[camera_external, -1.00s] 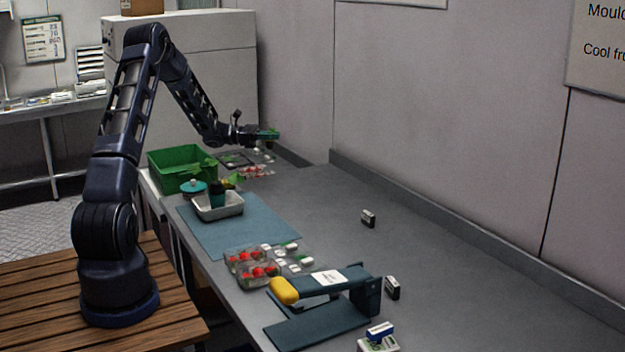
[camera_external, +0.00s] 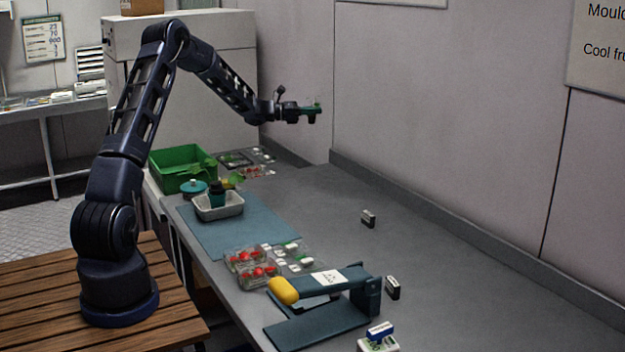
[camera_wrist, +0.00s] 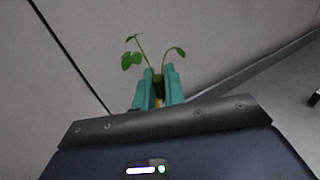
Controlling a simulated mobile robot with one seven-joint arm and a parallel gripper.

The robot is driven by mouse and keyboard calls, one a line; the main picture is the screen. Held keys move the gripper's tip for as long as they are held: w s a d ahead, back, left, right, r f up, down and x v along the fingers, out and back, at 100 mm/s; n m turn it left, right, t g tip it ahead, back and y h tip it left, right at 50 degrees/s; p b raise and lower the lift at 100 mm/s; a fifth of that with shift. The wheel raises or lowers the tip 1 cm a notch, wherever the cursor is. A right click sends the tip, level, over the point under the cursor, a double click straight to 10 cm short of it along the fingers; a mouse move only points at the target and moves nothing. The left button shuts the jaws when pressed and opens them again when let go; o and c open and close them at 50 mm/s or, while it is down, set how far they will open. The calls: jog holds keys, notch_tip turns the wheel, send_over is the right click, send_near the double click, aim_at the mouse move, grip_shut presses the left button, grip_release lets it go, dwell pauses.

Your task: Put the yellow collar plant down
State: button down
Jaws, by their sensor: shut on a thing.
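My gripper (camera_external: 312,110) is high above the far part of the bench, close to the back wall. In the wrist view its teal fingers (camera_wrist: 158,90) are shut on a small plant (camera_wrist: 134,60), with thin stems and green leaves rising between the fingertips. A small bit of yellow (camera_wrist: 158,101) shows low between the fingers; most of the collar is hidden by them.
The grey bench (camera_external: 330,200) is largely bare in the middle. A green crate (camera_external: 182,170), a metal tray (camera_external: 220,212) on a blue mat (camera_external: 205,240), clear strawberry boxes (camera_external: 250,268) and a yellow-handled press (camera_external: 320,284) stand along its left and front. A wall (camera_external: 450,120) bounds the right.

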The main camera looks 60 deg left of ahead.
jog(key=shift+y, duration=0.3)
jog(key=w+f, duration=0.1)
jog(key=f, duration=1.2)
jog(key=w+f, duration=0.1)
jog(key=f, duration=0.6)
jog(key=shift+w+d, duration=0.35)
jog(key=shift+d, duration=0.05)
jog(key=shift+n, duration=0.3)
jog(key=c, duration=1.9)
grip_release()
jog(key=shift+f, duration=0.15)
jog(key=o, duration=0.4)
